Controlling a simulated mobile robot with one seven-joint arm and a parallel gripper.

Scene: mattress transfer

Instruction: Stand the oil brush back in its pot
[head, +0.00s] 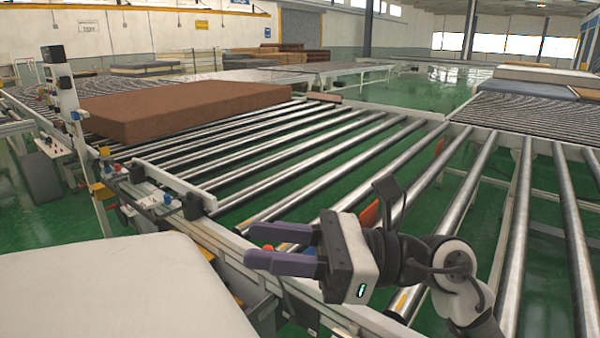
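I cannot make out the oil brush or its pot in the head view. My gripper (252,246) is at the lower middle, pointing left, over the near side rail of the roller conveyor. Its two purple-grey fingers are apart, and I see nothing held between them. Small red and blue bits show behind the fingers, but I cannot tell what they are. My gripper and arm hide part of the rail and rollers behind them.
A roller conveyor (290,160) fills the middle, with a brown mattress (180,108) on its far left part. A pale mattress-like block (110,295) lies at the lower left. A control post (72,120) stands at the left. Green floor shows between the rollers.

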